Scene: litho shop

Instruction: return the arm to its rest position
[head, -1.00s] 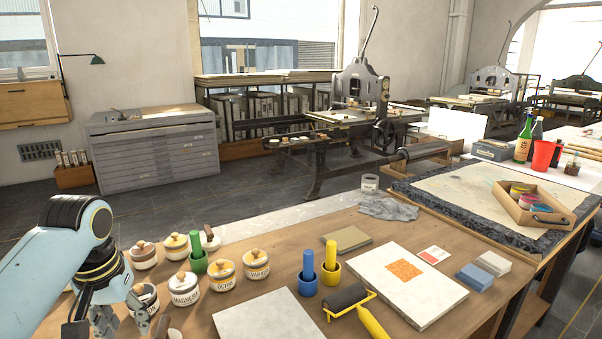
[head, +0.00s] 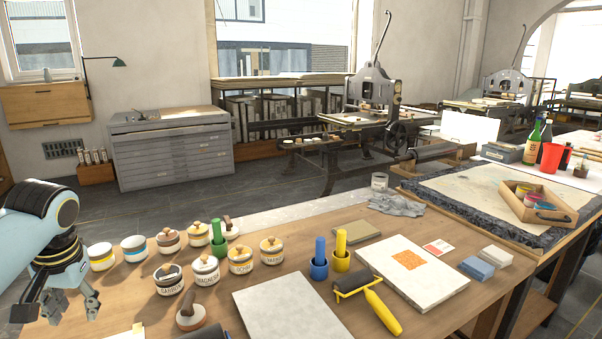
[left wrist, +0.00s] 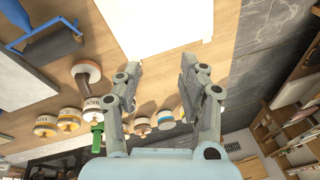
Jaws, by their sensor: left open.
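My left gripper (head: 62,306) hangs at the left edge of the workbench (head: 140,308) in the head view, its fingers pointing down. In the left wrist view the gripper (left wrist: 157,72) has its two fingers spread with nothing between them. A white sheet (left wrist: 158,25) and bare wood lie beyond the fingertips. My right gripper is not in view.
Several jars, including a blue-banded jar (head: 134,249), stand right of the gripper. A wooden-knobbed tool (head: 190,318), a grey slab (head: 285,308) and a yellow-handled roller (head: 382,312) lie nearer the bench front. Grey floor (head: 140,208) is open behind the bench.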

